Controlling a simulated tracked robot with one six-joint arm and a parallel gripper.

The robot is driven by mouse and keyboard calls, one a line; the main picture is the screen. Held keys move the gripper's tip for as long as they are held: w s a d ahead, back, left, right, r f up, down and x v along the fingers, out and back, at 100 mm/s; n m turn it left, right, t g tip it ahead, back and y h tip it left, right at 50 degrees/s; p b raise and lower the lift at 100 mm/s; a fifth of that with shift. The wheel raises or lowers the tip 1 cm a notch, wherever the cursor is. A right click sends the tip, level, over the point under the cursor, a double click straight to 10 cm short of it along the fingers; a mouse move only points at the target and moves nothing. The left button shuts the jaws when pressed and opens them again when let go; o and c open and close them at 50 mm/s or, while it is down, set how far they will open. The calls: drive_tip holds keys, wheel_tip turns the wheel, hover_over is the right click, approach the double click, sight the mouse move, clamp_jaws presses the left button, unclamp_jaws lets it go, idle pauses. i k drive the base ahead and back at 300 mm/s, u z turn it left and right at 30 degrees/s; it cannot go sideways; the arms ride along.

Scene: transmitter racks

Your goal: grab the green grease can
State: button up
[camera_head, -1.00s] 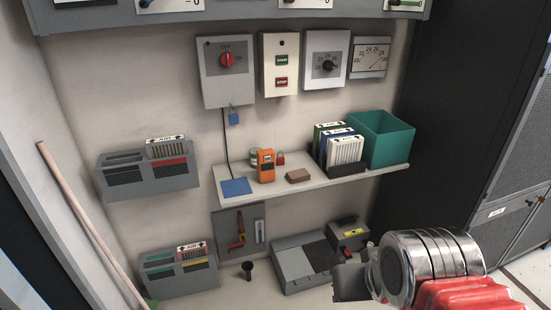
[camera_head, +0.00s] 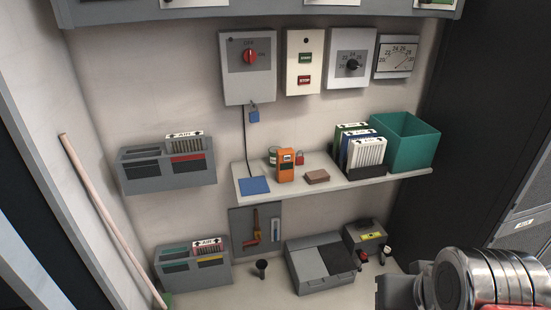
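A small green can (camera_head: 273,154), which looks like the grease can, stands on the wall shelf (camera_head: 350,188). It is partly hidden behind the upright orange meter (camera_head: 286,166). My gripper (camera_head: 394,291) shows only in part at the bottom right, as a dark block at the end of my silver arm. It is well to the right of the can and apart from it. Its fingertips cannot be made out, and nothing is seen held in it.
On the shelf are a red padlock (camera_head: 299,157), a brown block (camera_head: 317,177), a blue pad (camera_head: 254,186), binders or filters (camera_head: 366,153) and a teal bin (camera_head: 405,142). Control boxes hang above. A grey case (camera_head: 320,263) lies below. A pole (camera_head: 112,220) leans left.

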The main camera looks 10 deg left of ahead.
sight(272, 150)
drive_tip(key=i, duration=1.65)
drive_tip(key=u, duration=2.9)
drive_tip(key=i, duration=0.3)
drive_tip(key=z, duration=0.25)
